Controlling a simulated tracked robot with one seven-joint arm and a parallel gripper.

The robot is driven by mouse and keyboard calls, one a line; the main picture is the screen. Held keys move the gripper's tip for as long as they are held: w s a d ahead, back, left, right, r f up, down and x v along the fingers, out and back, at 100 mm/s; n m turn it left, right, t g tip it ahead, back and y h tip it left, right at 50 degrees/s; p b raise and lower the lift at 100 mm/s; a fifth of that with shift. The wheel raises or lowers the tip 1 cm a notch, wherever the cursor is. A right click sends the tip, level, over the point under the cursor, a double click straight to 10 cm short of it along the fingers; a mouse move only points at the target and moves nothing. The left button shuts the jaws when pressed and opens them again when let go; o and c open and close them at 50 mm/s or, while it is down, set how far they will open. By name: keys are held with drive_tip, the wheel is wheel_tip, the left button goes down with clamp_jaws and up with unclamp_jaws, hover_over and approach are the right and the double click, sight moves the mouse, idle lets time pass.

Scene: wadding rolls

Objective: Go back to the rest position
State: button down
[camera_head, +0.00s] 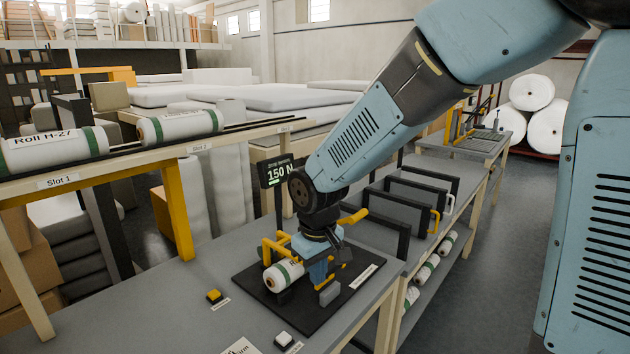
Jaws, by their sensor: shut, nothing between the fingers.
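My gripper (325,286) points down over the dark plate (313,322) on the grey workbench. It is shut, with nothing seen held in it. A white roll with green bands (284,275) lies on the plate just left of my gripper, by a yellow bracket (270,250). My arm covers part of the roll's far end, so I cannot tell whether the gripper touches it. The arm reaches down from the upper right.
A display reading 150 N (280,171) stands behind the plate. A yellow button (214,296) and a white button (284,339) sit in front. A rack with labelled slots (130,160) holds rolls at left. Dark frames (400,205) stand at right.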

drive_tip(key=s+d+r+m+t, duration=0.2)
drive_tip(key=s+d+r+m, duration=0.15)
drive_tip(key=d+r, duration=0.8)
drive_tip(key=s+d+r+m+t, duration=0.2)
drive_tip(key=s+d+r+m, duration=0.2)
drive_tip(key=s+d, duration=0.5)
drive_tip(key=d, duration=0.2)
drive_tip(key=shift+d+r, duration=0.2)
drive_tip(key=shift+d, duration=0.15)
drive_tip(key=shift+s, duration=0.15)
